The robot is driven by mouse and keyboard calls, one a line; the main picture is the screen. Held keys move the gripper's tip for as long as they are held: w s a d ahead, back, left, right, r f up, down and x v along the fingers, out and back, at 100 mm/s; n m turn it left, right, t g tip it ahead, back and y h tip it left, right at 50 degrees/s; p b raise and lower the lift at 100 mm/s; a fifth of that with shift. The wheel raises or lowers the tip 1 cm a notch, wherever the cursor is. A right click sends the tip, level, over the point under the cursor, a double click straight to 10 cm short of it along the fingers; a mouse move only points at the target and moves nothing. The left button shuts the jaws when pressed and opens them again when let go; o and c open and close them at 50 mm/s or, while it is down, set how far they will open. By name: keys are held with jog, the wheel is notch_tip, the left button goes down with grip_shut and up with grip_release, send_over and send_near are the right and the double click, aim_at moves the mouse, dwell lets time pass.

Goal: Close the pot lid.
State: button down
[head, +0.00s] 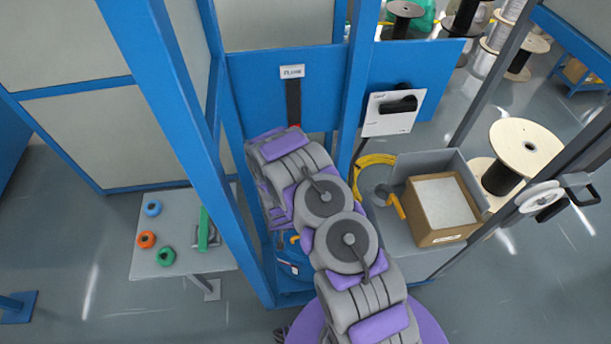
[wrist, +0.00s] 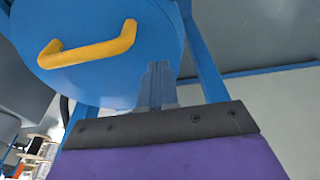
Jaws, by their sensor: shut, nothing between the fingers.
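The pot lid (wrist: 105,35) is a round blue disc with a yellow bar handle (wrist: 88,46), filling the upper left of the wrist view. Its face is turned towards the wrist camera. In the head view, a blue part with small orange-yellow pieces (head: 291,263) shows behind my arm; I cannot tell whether it is the pot or its lid. My gripper (wrist: 157,82) is shut and empty, with its tip close beside the lid's lower right edge; I cannot tell whether they touch. My arm hides the gripper and most of the pot area in the head view.
Blue frame posts (head: 185,125) stand close on both sides of my arm. A small grey table (head: 180,262) with coloured rings is at the left. A cardboard box (head: 440,212) sits on a grey bench at the right. Cable reels (head: 522,150) stand further right.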

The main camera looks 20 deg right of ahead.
jog(key=shift+r+p, duration=1.05)
jog(key=shift+r, duration=1.8)
